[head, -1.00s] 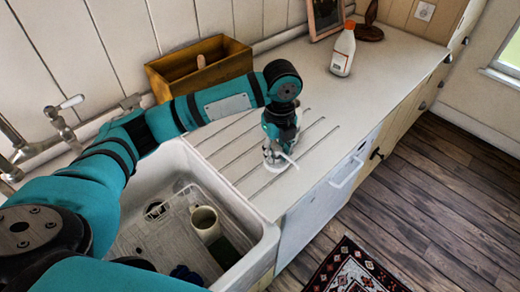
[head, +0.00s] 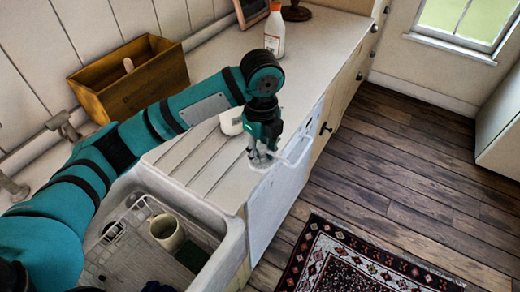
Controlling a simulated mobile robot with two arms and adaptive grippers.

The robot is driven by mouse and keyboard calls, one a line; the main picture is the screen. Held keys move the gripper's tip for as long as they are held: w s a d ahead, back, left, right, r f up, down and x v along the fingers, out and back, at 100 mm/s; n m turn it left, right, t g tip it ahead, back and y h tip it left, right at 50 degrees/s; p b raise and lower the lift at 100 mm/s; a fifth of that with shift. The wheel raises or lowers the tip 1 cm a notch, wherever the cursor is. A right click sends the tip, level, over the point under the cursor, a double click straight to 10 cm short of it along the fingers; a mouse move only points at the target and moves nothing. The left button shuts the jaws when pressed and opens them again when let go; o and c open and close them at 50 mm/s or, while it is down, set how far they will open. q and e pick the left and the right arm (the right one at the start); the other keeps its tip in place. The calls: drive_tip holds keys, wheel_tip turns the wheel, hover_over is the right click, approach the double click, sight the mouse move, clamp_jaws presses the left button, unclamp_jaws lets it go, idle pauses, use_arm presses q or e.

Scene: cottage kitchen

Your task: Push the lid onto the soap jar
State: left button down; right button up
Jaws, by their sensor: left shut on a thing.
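My left gripper (head: 262,162) is over the counter near its front edge, pointing down. It is shut on a small pale thing at its fingertips, mostly hidden by the fingers; it may be the lid, but I cannot tell for sure. A white jar (head: 231,122), which looks like the soap jar, stands on the counter just left of and behind the gripper. My arm hides part of it, and I cannot see its top clearly. The gripper appears apart from the jar. My right gripper is out of view.
A wooden box (head: 130,85) stands at the back left by the wall. A white bottle with an orange cap (head: 274,30) stands further along the counter (head: 325,35). The sink (head: 222,222) at lower left holds a rack and a cream mug (head: 168,232).

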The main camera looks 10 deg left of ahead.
use_arm(q)
drive_tip(key=shift+a, duration=0.1)
drive_tip(key=s+a+n, duration=0.1)
drive_tip(key=n, duration=0.2)
drive_tip(key=s+a+n, duration=0.2)
drive_tip(key=n, duration=0.2)
drive_tip(key=s+a+n, duration=0.1)
drive_tip(key=n, duration=0.3)
drive_tip(key=shift+s+a+r, duration=0.15)
drive_tip(key=shift+s+a, duration=0.1)
drive_tip(key=shift+a, duration=0.15)
drive_tip(key=s+a+n, duration=0.4)
drive_tip(key=s+n, duration=0.3)
drive_tip(key=n, duration=0.6)
drive_tip(key=shift+s+a+n, duration=0.25)
drive_tip(key=shift+s+n, duration=0.05)
drive_tip(key=shift+n, duration=0.1)
drive_tip(key=shift+r, duration=0.1)
